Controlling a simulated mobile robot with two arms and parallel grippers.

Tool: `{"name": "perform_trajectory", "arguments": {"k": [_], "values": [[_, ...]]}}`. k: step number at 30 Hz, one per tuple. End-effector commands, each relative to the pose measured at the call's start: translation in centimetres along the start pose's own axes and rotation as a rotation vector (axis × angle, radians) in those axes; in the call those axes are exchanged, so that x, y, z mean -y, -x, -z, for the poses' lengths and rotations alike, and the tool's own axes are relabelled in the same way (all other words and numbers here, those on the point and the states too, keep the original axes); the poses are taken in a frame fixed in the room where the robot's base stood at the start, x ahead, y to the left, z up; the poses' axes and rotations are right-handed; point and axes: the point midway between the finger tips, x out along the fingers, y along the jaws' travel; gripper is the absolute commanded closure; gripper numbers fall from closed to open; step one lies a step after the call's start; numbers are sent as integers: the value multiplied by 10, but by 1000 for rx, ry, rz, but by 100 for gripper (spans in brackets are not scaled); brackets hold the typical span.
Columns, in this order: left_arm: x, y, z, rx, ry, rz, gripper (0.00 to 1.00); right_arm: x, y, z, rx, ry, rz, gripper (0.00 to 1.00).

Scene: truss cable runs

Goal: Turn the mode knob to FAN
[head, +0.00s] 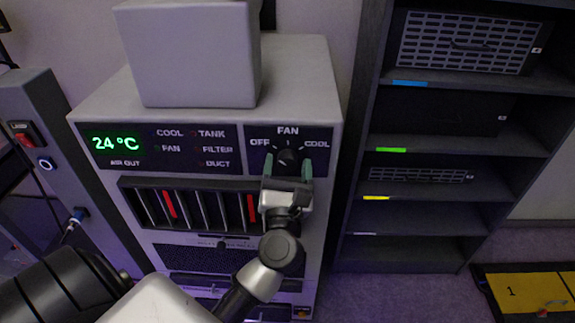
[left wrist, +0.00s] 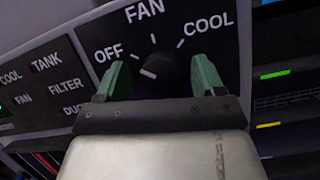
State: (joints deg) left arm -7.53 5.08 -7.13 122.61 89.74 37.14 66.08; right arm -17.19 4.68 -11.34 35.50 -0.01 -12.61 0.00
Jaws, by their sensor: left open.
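The dark mode knob (head: 288,158) is on the upper right of the grey unit's front panel, below the labels OFF, FAN and COOL. In the left wrist view, the knob (left wrist: 170,74) has a white mark at its left side, pointing towards OFF rather than up at FAN. My left gripper (head: 288,169) is at the panel, with one green finger on each side of the knob. The left wrist view shows this gripper (left wrist: 162,78) open, with a gap beside the knob; contact is not visible. My right gripper is not in view.
A green display (head: 115,143) reads 24 °C, left of the indicator labels. A slotted bay (head: 190,207) with red strips lies below the panel. A pale box (head: 190,60) sits on top of the unit. A dark shelf rack (head: 405,250) stands to the right.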

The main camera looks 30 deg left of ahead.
Motion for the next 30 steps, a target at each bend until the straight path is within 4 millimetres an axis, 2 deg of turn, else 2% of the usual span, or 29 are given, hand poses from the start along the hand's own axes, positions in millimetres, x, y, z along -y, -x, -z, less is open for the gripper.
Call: {"name": "perform_trajectory", "arguments": {"k": [1, 10, 20, 30], "values": [[0, 0, 0, 0, 0, 0, 31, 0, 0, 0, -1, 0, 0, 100], [0, 0, 0, 0, 0, 0, 77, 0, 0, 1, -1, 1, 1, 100], [-1, 0, -2, 3, -42, 16, 79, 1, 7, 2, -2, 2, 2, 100], [-2, -2, -5, 18, -259, 102, 79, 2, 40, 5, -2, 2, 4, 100]]}}
